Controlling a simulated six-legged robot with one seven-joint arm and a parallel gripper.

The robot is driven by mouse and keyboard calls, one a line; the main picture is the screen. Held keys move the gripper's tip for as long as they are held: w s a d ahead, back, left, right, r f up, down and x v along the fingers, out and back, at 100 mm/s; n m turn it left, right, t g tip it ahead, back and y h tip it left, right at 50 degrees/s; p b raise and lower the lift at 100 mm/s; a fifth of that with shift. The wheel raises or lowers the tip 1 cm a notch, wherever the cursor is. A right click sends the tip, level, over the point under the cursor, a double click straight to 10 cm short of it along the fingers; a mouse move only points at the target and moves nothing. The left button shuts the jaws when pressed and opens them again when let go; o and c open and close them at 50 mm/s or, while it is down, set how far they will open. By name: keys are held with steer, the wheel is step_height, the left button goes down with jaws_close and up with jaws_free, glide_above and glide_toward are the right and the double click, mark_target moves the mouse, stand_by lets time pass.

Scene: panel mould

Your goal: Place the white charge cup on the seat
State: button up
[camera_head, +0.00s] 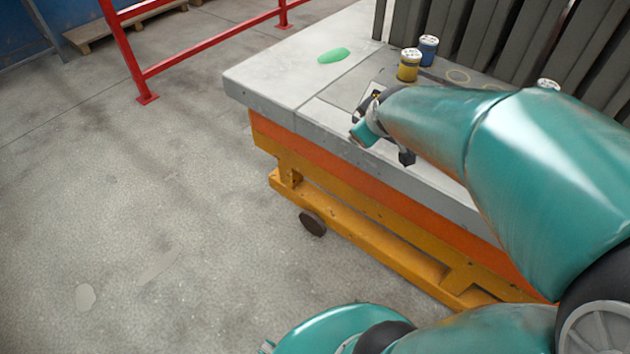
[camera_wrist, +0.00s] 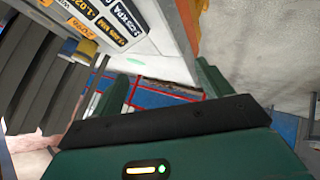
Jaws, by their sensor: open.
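Only the white top of a cup (camera_head: 548,83) shows behind my arm in the head view, near the dark upright panels; its body is hidden, so I cannot tell whether it is the white charge cup. A yellow cup (camera_head: 409,68) and a blue cup (camera_head: 428,52) stand upright on the table, both with white tops. A pale yellow ring (camera_head: 457,76) is marked on the tabletop right of them; I cannot tell if it is the seat. My gripper (camera_wrist: 163,78) is open in the wrist view, with nothing between its fingers. My wrist hangs over the table's front edge.
The grey tabletop (camera_head: 285,70) has a green oval patch (camera_head: 333,56). Dark upright panels (camera_head: 480,35) line its back. A labelled display panel (camera_wrist: 105,18) shows in the wrist view. A red railing (camera_head: 210,42) stands beyond the table. The floor at left is clear.

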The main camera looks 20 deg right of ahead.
steer(key=s+a+r+m+g+y, duration=0.1)
steer(key=s+a+r+m, duration=0.1)
steer(key=s+a, duration=0.5)
steer(key=s+a+r+m+g+y, duration=0.1)
steer(key=s+a+r+m+y, duration=0.1)
steer(key=s+a, duration=0.5)
steer(key=a, duration=0.5)
steer(key=shift+g, duration=0.4)
steer(key=shift+d+r, duration=0.1)
